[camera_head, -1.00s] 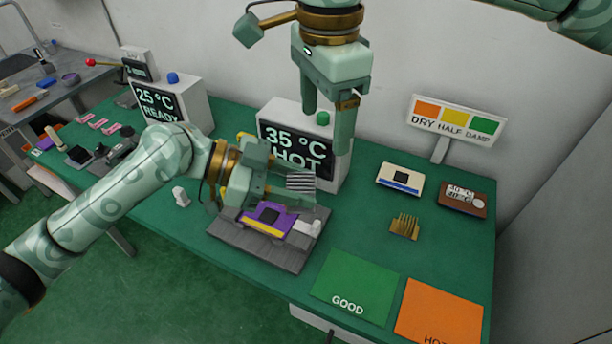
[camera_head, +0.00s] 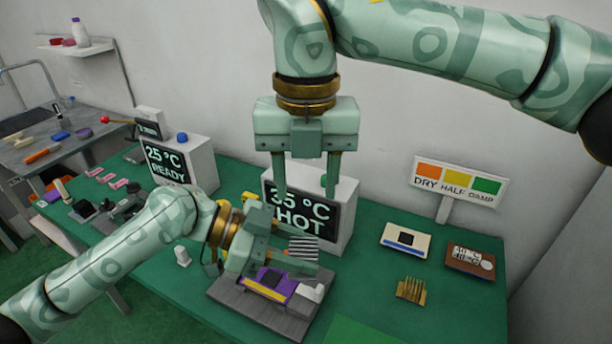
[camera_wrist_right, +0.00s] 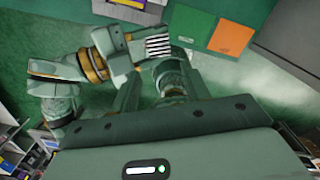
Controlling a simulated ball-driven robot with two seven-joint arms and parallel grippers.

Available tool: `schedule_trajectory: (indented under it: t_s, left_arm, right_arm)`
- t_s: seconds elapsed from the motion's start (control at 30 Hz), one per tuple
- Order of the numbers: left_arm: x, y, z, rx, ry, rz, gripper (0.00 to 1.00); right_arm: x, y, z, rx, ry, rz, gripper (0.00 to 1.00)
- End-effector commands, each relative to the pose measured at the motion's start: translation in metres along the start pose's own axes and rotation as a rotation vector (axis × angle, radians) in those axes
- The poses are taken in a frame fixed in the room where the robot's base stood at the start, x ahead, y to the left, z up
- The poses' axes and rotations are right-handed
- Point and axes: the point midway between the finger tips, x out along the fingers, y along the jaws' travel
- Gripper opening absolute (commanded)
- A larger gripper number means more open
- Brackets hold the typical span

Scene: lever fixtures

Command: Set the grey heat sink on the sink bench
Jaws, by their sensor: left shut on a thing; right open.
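The grey heat sink (camera_head: 304,246), with dark and light fins, is held in my left gripper (camera_head: 286,250), just above a purple board (camera_head: 268,284) on a grey slab (camera_head: 228,293). It also shows in the right wrist view (camera_wrist_right: 158,46). My left gripper's jaws are shut on it and hide part of it. My right gripper (camera_head: 307,190) is open and empty, pointing down above and behind the heat sink, in front of the "35 °C HOT" display. A grey bench (camera_head: 70,150) with a curved pipe, seemingly the sink bench, stands far left.
The "35 °C HOT" box (camera_head: 345,215) stands close behind the slab. A gold finned piece (camera_head: 410,291), a cream board (camera_head: 404,241) and a brown board (camera_head: 470,262) lie to the right. A "25 °C READY" box (camera_head: 203,165) and several small items stand left.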

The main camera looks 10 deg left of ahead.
Motion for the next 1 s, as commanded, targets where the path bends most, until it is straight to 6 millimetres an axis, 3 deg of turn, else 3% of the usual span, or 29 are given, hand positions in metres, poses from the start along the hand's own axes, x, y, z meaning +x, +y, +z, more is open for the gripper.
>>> schedule_trajectory:
  t_s: [0.17,0.6,0.8,1.0]
  left_arm:
    - [0.000,0.000,0.000,0.000,0.000,0.000,0.16]
    - [0.000,0.000,0.000,0.000,0.000,0.000,0.16]
    - [0.000,0.000,-0.002,0.001,0.004,-0.001,0.16]
    - [-0.001,0.000,-0.003,0.002,0.006,-0.002,0.16]
  right_arm:
    - [0.021,0.000,0.000,0.020,0.004,0.000,0.46]
    - [0.105,0.000,-0.001,0.018,0.003,0.000,0.46]
    - [0.119,0.000,-0.001,0.018,0.003,-0.002,0.46]
    - [0.121,-0.001,-0.001,0.018,0.004,-0.003,0.46]
